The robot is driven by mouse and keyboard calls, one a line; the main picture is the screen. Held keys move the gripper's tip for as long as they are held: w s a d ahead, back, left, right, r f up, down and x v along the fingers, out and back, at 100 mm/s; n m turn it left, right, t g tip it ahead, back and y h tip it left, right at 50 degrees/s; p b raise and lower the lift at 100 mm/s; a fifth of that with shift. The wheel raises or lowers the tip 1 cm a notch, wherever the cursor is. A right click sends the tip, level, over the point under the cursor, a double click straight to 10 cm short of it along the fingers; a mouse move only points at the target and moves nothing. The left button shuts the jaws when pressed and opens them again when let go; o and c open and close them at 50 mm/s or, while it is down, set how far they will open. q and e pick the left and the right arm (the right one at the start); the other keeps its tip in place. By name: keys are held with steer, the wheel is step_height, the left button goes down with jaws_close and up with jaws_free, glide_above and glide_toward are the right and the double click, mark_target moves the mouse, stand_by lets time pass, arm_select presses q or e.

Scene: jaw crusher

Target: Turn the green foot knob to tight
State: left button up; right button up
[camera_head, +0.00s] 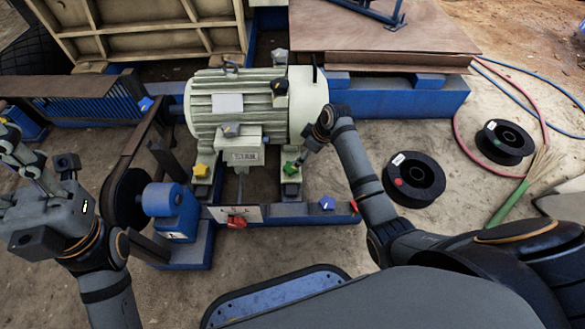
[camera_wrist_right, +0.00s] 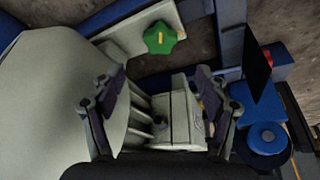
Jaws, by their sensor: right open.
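The green foot knob (camera_head: 291,168) sits on the motor's front right foot, and it also shows at the top of the right wrist view (camera_wrist_right: 160,38). My right gripper (camera_head: 308,144) is just above and to the right of the knob in the head view. In the right wrist view its two fingers (camera_wrist_right: 160,92) are spread with nothing between them, and the knob is beyond them, apart from both. My left gripper (camera_head: 42,158) is at the far left, away from the motor, with its fingers apart and empty.
The pale ribbed motor (camera_head: 208,100) stands behind the knob. A yellow knob (camera_head: 200,171) is on its left foot. A blue knob (camera_head: 327,203) and a red part (camera_head: 237,222) are on the front rail. Black spools (camera_head: 414,180) and hoses lie to the right.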

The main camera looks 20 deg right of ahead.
mark_target(291, 167)
steer(key=b+x, duration=0.4)
steer(key=x, duration=0.3)
steer(key=shift+s+f, duration=0.1)
steer(key=shift+b+x, duration=0.7)
steer(key=shift+x, duration=0.5)
steer(key=shift+w+a+f, duration=0.15)
steer(key=shift+w+f, duration=0.1)
steer(key=shift+f, duration=0.1)
steer(key=c, duration=1.2)
